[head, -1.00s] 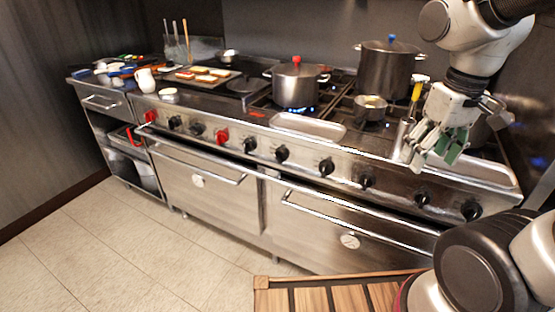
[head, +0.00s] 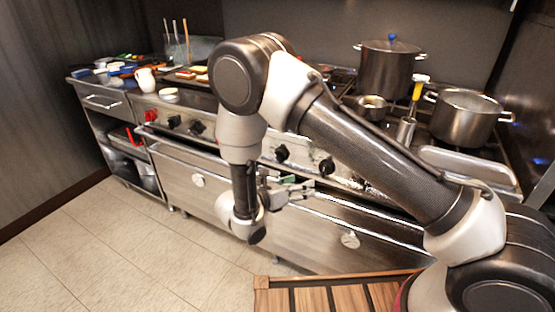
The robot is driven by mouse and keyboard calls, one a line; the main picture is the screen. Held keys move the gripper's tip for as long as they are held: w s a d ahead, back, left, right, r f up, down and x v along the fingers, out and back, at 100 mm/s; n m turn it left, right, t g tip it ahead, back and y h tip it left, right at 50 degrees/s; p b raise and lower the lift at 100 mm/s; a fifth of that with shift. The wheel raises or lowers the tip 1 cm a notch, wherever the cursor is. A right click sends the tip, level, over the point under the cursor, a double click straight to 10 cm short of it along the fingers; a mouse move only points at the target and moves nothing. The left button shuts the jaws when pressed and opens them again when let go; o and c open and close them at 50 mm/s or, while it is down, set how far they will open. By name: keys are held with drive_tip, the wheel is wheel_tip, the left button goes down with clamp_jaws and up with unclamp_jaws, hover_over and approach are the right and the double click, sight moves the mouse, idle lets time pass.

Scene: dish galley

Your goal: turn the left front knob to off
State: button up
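The steel range's front panel carries a row of knobs. A red knob (head: 151,115) and two black knobs, (head: 174,122) and (head: 197,128), show left of my arm. Another black knob (head: 282,153) and one more (head: 327,166) show just right of my wrist. My arm hides the panel between these groups, and I cannot tell from the labels which knob is the left front one. My gripper (head: 297,190) is in front of the range, just below the middle knobs, with green finger pads partly visible. I see nothing in it, and its opening is unclear.
A tall pot (head: 388,68), a small pan (head: 371,107) and a wide pot (head: 464,117) stand on the burners. Oven handles stick out below the panel. A wooden slatted mat (head: 330,296) lies on the floor. The tiled floor at left is clear.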

drive_tip(key=w+a+f+n+t+y, duration=0.1)
drive_tip(key=w+a+f+n+t, duration=0.1)
drive_tip(key=a+n, duration=0.15)
drive_tip(key=n+t+y, duration=0.2)
drive_tip(key=n+t, duration=0.2)
approach(277, 159)
drive_tip(key=x, duration=1)
drive_tip(key=shift+r, duration=0.1)
drive_tip(key=shift+c, duration=0.4)
drive_tip(key=c, duration=1)
